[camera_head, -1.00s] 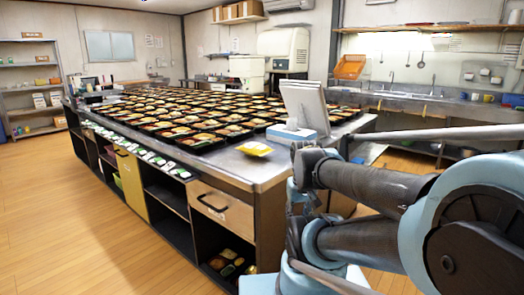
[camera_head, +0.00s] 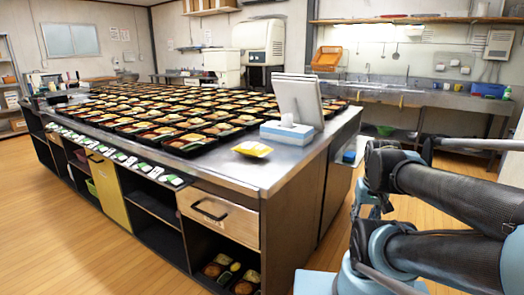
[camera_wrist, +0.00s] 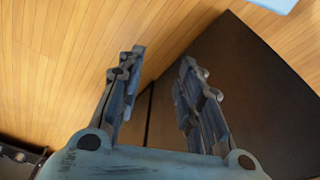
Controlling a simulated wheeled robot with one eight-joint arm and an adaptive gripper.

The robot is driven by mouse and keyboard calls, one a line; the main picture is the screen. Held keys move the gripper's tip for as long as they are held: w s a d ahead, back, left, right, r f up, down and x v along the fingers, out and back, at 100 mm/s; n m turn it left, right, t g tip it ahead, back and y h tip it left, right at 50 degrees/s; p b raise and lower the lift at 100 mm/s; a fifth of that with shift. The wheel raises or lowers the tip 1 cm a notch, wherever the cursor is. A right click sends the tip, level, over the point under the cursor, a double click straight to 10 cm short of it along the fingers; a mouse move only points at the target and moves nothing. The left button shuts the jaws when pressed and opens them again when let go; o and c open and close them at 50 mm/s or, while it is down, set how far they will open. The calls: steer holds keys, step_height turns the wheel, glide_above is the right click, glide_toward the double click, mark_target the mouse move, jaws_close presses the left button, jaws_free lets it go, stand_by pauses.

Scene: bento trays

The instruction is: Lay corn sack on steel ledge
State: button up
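A small yellow packet (camera_head: 252,149), which looks like the corn sack, lies flat on the near corner of the big steel-topped counter (camera_head: 232,172) in the head view. A long steel ledge with a sink (camera_head: 440,98) runs along the back wall. My gripper (camera_wrist: 162,62) is open and empty in the wrist view, its two fingers apart over the wooden floor and a dark panel. In the head view my arm is at the right, apart from the packet; the fingers are hard to make out there. The packet is not in the wrist view.
Many filled bento trays (camera_head: 190,142) cover the counter behind the packet. A tissue box (camera_head: 287,133) and a white screen (camera_head: 299,98) stand right of it. Open shelves and a drawer (camera_head: 217,212) are below. Wooden floor (camera_head: 75,235) is clear at left.

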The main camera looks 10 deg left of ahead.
steer(key=shift+o, duration=0.6)
steer(key=shift+d, duration=0.1)
steer(key=o, duration=0.4)
steer(key=shift+s+r, duration=0.25)
steer(key=o, duration=1.1)
steer(key=shift+n, duration=0.8)
steer(key=w+r, duration=0.1)
steer(key=w+a+r, duration=0.1)
steer(key=r, duration=0.1)
steer(key=w+r, duration=0.1)
steer(key=r, duration=0.1)
steer(key=shift+w+a, duration=0.15)
steer(key=shift+a, duration=0.25)
steer(key=shift+c, duration=0.2)
step_height(320, 180, up, 25)
steer(key=n+g+y, duration=0.3)
steer(key=n, duration=0.9)
glide_above(253, 142)
steer(key=d, duration=0.5)
steer(key=x, duration=1.2)
steer(key=shift+w+a, duration=0.25)
steer(key=shift+a, duration=0.05)
steer(key=shift+w+x, duration=0.15)
steer(key=shift+x, duration=1.15)
steer(key=shift+w+x, duration=0.15)
steer(key=shift+x, duration=1.1)
